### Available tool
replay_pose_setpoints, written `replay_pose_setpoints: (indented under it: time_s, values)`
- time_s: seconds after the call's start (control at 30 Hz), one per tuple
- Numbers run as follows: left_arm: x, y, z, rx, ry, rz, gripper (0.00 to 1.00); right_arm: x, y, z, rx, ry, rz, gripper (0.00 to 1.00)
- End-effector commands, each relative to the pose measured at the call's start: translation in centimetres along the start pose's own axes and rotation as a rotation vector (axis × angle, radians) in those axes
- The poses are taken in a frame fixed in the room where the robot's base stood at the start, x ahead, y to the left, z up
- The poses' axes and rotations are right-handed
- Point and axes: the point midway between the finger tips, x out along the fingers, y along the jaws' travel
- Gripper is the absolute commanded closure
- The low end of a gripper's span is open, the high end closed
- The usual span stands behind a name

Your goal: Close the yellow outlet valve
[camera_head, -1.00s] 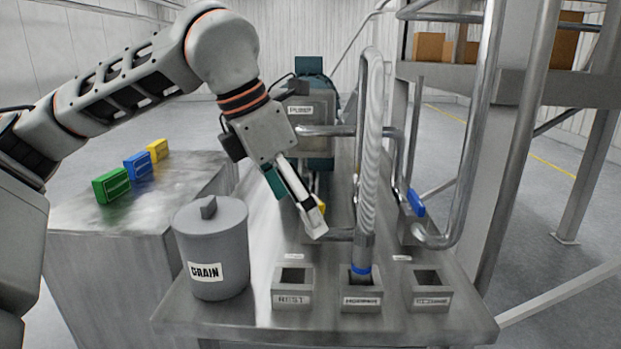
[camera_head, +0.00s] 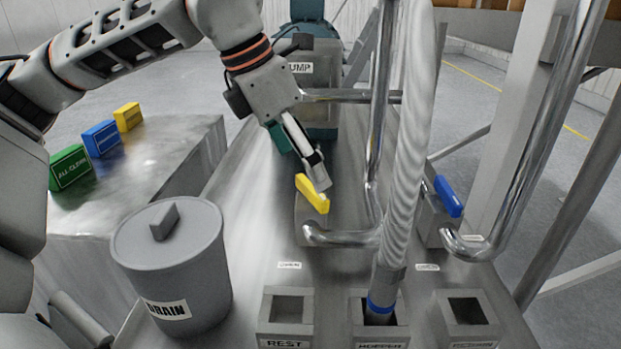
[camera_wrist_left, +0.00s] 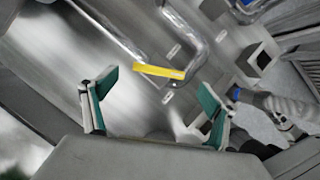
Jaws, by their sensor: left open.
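The yellow outlet valve handle (camera_head: 312,194) sits on a pipe fitting on the metal bench, at the left end of a low bent pipe. In the left wrist view the yellow handle (camera_wrist_left: 158,72) lies ahead of the jaws, between and beyond the two fingertips. My left gripper (camera_head: 300,160) is just above and behind the handle in the head view, and looks apart from it. In the wrist view the gripper (camera_wrist_left: 158,106) shows its two teal-padded fingers wide apart with nothing between the pads. My right gripper is not in view.
A blue valve handle (camera_head: 448,196) is at the right. A ribbed hose (camera_head: 408,150) stands in the middle socket beside steel pipes. A grey drain bucket (camera_head: 185,265) is at front left. Green (camera_head: 70,168), blue (camera_head: 101,138) and yellow (camera_head: 128,117) blocks stand on the left cabinet.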

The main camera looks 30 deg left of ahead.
Motion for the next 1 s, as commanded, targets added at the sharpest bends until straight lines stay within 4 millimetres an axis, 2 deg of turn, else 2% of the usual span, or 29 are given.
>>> replay_pose_setpoints:
  time_s: [0.1, 0.3, 0.47, 0.7, 0.73, 0.87, 1.0]
  values:
    - [2.0, 0.0, -0.1, 0.001, 0.004, -0.002, 0.14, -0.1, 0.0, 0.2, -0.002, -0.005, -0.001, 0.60]
    - [4.5, 0.0, 0.0, 0.000, 0.002, -0.001, 0.14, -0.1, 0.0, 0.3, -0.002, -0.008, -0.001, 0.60]
    - [5.4, 0.0, -0.1, -0.001, 0.002, -0.001, 0.14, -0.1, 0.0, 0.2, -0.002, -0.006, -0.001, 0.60]
    - [5.4, 0.0, 0.0, -0.001, 0.001, 0.000, 0.14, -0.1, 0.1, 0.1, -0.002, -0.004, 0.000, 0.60]
    - [5.4, 0.0, 0.0, -0.001, 0.001, 0.000, 0.17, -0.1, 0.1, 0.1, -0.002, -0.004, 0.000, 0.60]
    - [5.4, 0.0, 0.0, -0.001, 0.001, 0.000, 0.50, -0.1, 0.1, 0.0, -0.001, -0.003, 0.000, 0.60]
    - [5.4, 0.0, 0.0, -0.001, 0.001, 0.000, 0.52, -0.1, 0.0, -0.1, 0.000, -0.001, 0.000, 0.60]
